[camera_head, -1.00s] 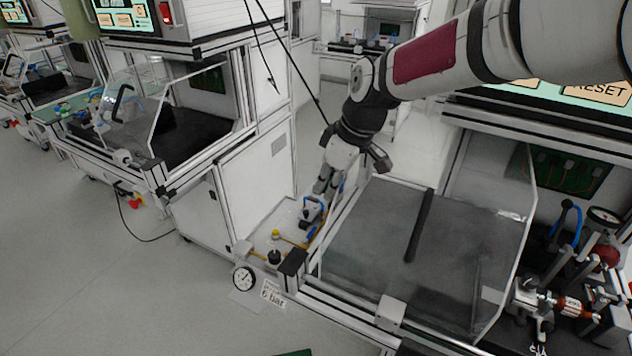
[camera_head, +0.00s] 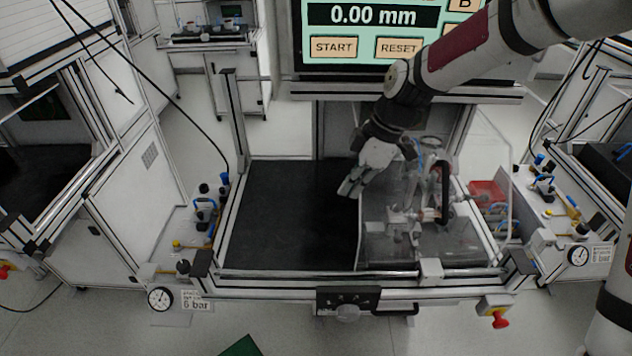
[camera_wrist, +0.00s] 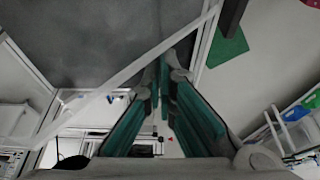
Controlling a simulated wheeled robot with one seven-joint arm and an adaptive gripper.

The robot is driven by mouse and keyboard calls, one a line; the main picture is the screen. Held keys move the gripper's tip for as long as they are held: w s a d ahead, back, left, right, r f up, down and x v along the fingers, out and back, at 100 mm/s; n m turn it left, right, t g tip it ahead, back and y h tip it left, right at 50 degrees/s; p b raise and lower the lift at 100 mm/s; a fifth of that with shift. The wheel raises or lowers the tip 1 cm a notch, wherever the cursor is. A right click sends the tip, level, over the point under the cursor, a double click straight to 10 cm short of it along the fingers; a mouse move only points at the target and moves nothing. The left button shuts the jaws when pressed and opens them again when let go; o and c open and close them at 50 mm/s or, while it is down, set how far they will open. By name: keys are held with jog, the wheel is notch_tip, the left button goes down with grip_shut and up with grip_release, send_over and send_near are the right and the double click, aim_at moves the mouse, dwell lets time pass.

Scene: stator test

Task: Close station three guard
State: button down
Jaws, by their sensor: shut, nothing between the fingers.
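The station in front of me has a clear guard (camera_head: 385,245) with a dark upright handle (camera_head: 445,190). The guard lies over the right part of the station, and the fixture (camera_head: 405,220) shows through it. The black deck (camera_head: 290,215) on the left is uncovered. My gripper (camera_head: 348,189) is shut and empty at the guard's left edge, above the deck. In the wrist view, my green-padded fingers (camera_wrist: 164,75) are together beside a pale slanting frame edge. I cannot tell whether they touch the guard. No station number is readable.
A screen (camera_head: 385,30) reading 0.00 mm stands behind. A red emergency button (camera_head: 500,321) is at the front right, and a black control box (camera_head: 347,300) at the front middle. Gauges and valves (camera_head: 205,205) line both sides. Neighbouring stations stand left and right.

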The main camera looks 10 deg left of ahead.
aim_at(366, 189)
jog(key=shift+w+d, duration=0.2)
jog(key=shift+d, duration=1.25)
jog(key=shift+d, duration=0.1)
jog(key=shift+a, duration=0.55)
notch_tip(366, 189, up, 10)
jog(key=b, duration=0.1)
jog(key=s+d+r+m+t+h, duration=0.1)
jog(key=s+d+r+m+t, duration=0.1)
jog(key=s+d+m, duration=0.3)
jog(key=s+d+r+m+t+h, duration=0.1)
jog(key=s+d+m, duration=0.4)
jog(key=s, duration=0.6)
jog(key=s+d+r+m+t+h, duration=0.1)
jog(key=s+d+r+m+t, duration=0.2)
jog(key=s+m, duration=0.6)
notch_tip(366, 189, up, 3)
jog(key=shift+d+f+h, duration=0.2)
jog(key=shift+d+h, duration=0.2)
jog(key=shift+d, duration=0.7)
